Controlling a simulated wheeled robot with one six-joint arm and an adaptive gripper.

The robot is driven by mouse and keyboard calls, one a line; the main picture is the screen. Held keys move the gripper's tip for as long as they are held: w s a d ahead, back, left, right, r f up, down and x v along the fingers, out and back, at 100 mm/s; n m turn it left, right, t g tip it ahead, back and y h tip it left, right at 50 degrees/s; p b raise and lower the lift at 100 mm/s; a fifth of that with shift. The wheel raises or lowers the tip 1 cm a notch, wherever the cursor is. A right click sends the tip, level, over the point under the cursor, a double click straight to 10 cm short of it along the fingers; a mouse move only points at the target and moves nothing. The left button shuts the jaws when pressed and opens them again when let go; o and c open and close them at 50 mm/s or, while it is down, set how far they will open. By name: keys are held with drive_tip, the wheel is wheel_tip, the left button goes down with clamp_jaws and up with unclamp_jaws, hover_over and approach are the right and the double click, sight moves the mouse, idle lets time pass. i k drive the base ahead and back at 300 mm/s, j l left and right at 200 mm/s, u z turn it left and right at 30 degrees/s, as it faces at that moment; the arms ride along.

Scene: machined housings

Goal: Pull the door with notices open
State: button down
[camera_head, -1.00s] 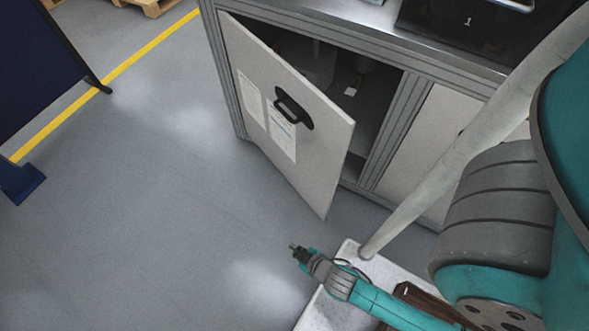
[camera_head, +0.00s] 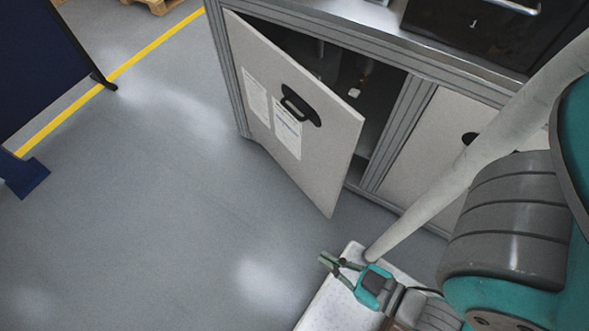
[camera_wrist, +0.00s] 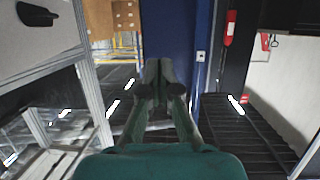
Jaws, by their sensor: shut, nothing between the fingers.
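The door with notices (camera_head: 320,150) is a pale grey cabinet panel with two white sheets and a black handle (camera_head: 299,105). It stands partly open, its left side at the cabinet frame and its right edge swung out over the floor. The dark inside shows behind it. My gripper (camera_head: 325,259) is below the door's lower right corner in the head view, apart from it. Its fingers are shut and empty. In the wrist view my gripper (camera_wrist: 160,70) points at a blue panel. A black handle on a pale panel shows at that view's upper left; I cannot tell which door it is.
The cabinet's second door (camera_head: 430,150) is closed, right of the open one. A dark blue partition (camera_head: 45,70) stands at the left with its foot on the floor. Grey floor (camera_head: 150,220) left of the door is clear, with a yellow line (camera_head: 150,50).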

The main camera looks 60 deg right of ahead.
sight(311, 133)
drive_tip(key=k+l, duration=0.15)
drive_tip(key=l, duration=0.25)
drive_tip(key=k+l+u, duration=0.1)
drive_tip(key=l, duration=0.3)
drive_tip(key=k+l, duration=0.25)
drive_tip(key=l+u, duration=0.05)
drive_tip(key=l, duration=0.1)
